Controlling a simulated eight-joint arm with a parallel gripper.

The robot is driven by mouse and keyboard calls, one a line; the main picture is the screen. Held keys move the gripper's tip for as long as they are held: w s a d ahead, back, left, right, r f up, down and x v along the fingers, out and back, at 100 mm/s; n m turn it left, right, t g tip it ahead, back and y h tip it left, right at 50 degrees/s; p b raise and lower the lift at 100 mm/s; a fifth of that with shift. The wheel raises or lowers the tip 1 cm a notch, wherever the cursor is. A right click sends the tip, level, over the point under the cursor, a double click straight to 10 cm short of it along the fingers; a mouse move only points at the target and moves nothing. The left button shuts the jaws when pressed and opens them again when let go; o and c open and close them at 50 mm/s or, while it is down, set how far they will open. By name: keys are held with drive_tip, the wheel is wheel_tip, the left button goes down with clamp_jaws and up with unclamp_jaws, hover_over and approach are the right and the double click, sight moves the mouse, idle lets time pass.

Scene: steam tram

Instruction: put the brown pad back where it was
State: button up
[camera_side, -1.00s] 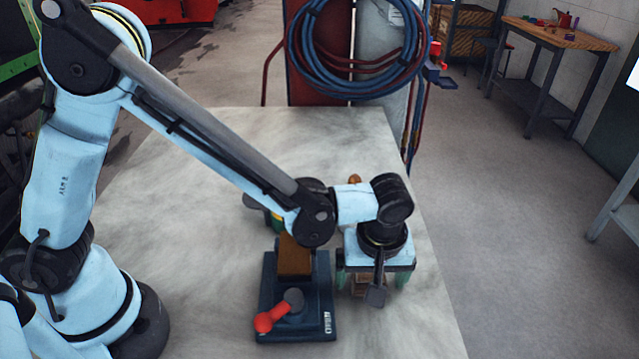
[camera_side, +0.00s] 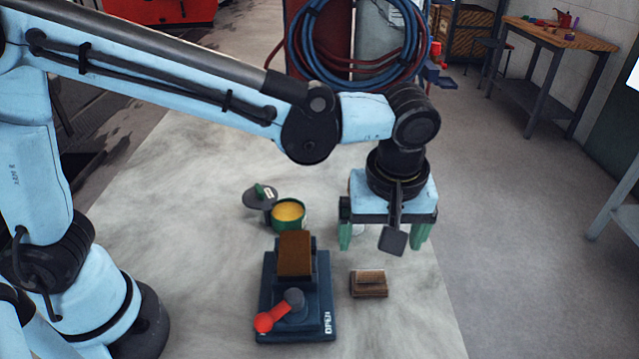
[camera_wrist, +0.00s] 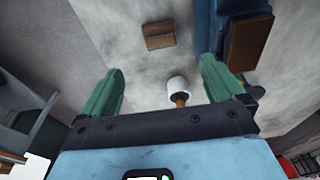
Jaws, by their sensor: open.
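A small brown pad with a lighter, ridged top (camera_side: 369,283) lies flat on the table, just right of the dark blue fixture. It also shows in the wrist view (camera_wrist: 160,35), beyond my fingertips. My gripper (camera_side: 383,246) hangs above and behind the pad, with its green fingers apart and nothing between them; they also show in the wrist view (camera_wrist: 161,70). The dark blue fixture (camera_side: 322,290) carries a tilted brown block (camera_side: 295,254) and a red-ended lever (camera_side: 276,312). "OPEN" is written on its right edge.
A green tin with yellow contents (camera_side: 289,213) stands behind the fixture, its dark lid (camera_side: 260,197) beside it. In the wrist view, a white-headed thing with a brown handle (camera_wrist: 178,85) is on the table. The left part of the table (camera_side: 180,220) is clear.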

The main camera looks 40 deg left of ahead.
drive_tip(key=s+a+r+m+t, duration=0.1)
drive_tip(key=s+a+m+t, duration=0.1)
drive_tip(key=a, duration=0.9)
drive_tip(key=s+a+r+m+t+h, duration=0.1)
drive_tip(key=s+a+m+t, duration=0.2)
drive_tip(key=a+m, duration=0.4)
drive_tip(key=a+t, duration=0.1)
drive_tip(key=a, duration=0.3)
